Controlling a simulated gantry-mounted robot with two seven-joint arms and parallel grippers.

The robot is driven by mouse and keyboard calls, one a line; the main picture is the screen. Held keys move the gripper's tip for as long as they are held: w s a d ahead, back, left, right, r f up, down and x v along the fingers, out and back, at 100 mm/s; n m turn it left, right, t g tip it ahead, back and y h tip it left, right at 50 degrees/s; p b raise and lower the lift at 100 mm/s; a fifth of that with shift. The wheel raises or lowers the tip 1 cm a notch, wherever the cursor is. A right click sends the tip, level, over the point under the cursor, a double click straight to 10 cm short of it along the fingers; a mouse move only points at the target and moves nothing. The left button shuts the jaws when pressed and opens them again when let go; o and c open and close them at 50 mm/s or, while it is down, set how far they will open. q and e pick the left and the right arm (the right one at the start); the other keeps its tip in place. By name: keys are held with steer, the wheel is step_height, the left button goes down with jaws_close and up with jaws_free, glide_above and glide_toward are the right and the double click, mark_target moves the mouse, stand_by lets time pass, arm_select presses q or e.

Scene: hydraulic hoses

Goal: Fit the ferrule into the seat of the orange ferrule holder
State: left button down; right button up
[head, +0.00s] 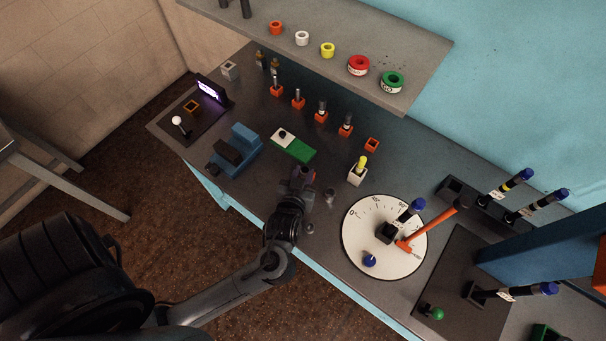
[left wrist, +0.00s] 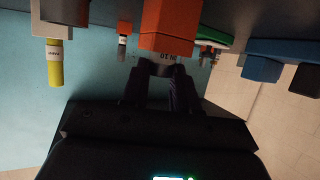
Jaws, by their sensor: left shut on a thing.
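My left gripper (head: 298,176) is over the front part of the bench, shut on a small grey ferrule. In the left wrist view the ferrule (left wrist: 158,68) sits between the fingertips (left wrist: 162,76), beside lettering that I can read only in part. An orange block (left wrist: 167,26), which looks like the ferrule holder, is right beyond the ferrule. The two overlap in this view, and I cannot tell whether the ferrule is in the seat or just in front of it. In the head view the gripper hides most of this spot. My right gripper is not in view.
A white and green block (head: 294,146) and a blue vise (head: 236,148) stand to the left. A white holder with a yellow-topped piece (head: 358,172) and a round dial (head: 360,245) are to the right. Several orange bases stand behind, with an empty orange square (head: 372,144).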

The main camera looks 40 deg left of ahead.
arm_select(q)
steer(key=c, duration=1.3)
jaws_free()
steer(key=shift+f, duration=0.15)
steer(key=o, duration=0.4)
steer(key=shift+o, duration=0.2)
steer(key=shift+s+d+r, duration=0.3)
steer(key=shift+s+r, duration=0.15)
steer(key=s+d+r+m+g+h+p, duration=0.1)
steer(key=s+d+r+m+g+h, duration=0.15)
steer(key=s+d+m+h, duration=0.4)
steer(key=s+a+f+m+g, duration=0.1)
steer(key=s+a+f+g, duration=0.1)
steer(key=s+g, duration=0.3)
steer(key=s, duration=0.3)
steer(key=shift+g, duration=0.35)
